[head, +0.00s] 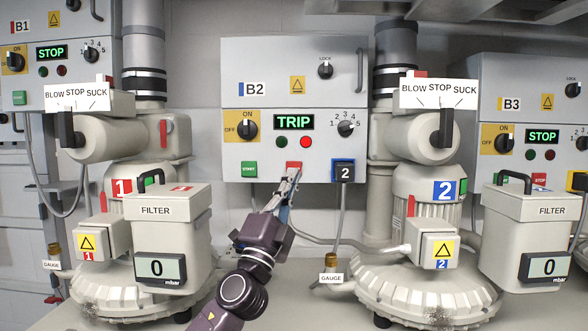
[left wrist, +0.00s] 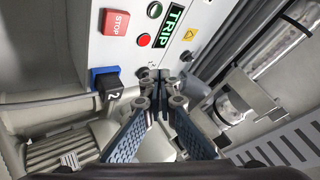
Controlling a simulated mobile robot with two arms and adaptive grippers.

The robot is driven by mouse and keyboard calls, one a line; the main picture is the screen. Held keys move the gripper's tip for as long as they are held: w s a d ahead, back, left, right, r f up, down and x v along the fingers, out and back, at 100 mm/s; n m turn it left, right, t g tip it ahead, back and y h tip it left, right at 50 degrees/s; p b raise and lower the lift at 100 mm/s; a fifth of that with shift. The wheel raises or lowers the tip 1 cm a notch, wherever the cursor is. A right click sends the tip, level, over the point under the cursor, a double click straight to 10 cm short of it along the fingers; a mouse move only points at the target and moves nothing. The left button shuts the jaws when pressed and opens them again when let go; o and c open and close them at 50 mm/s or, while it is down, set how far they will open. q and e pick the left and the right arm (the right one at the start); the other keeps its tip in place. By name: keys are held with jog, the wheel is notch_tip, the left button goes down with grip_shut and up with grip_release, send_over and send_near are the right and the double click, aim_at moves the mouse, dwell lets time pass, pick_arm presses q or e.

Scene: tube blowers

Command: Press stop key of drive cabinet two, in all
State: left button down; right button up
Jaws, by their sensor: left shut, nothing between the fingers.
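Drive cabinet two (head: 270,65), marked B2, hangs at the centre of the head view. Its display (head: 294,122) reads TRIP in green. The red lamp (head: 306,142) is bright and the green lamp (head: 281,142) is dark. The red stop key (head: 294,165) is at the panel's lower edge, partly hidden by my left gripper (head: 295,175). That gripper is shut and empty, its tips just below or in front of the key; contact cannot be told. In the left wrist view the STOP key (left wrist: 115,24) shows uncovered, up and left of the closed fingertips (left wrist: 158,75).
The green start key (head: 249,170) is left of the stop key, and the blue plug marked 2 (head: 344,171) is right of it. Blower one (head: 105,285) and blower two (head: 430,290) stand either side. A grey hose (head: 330,243) crosses behind my arm.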

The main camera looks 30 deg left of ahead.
pick_arm(q)
jog(key=w+a+b, duration=0.4)
jog(key=w+a, duration=0.1)
jog(key=w, duration=0.3)
jog(key=shift+f+b, duration=0.15)
jog(key=shift+b, duration=0.2)
pick_arm(e)
jog(key=f, duration=0.1)
jog(key=s+f, duration=0.1)
jog(key=f, duration=0.2)
jog(key=shift+s+d+f, duration=0.25)
jog(key=shift+s+f, duration=0.1)
jog(key=shift+w, duration=0.4)
jog(key=shift+a, duration=0.3)
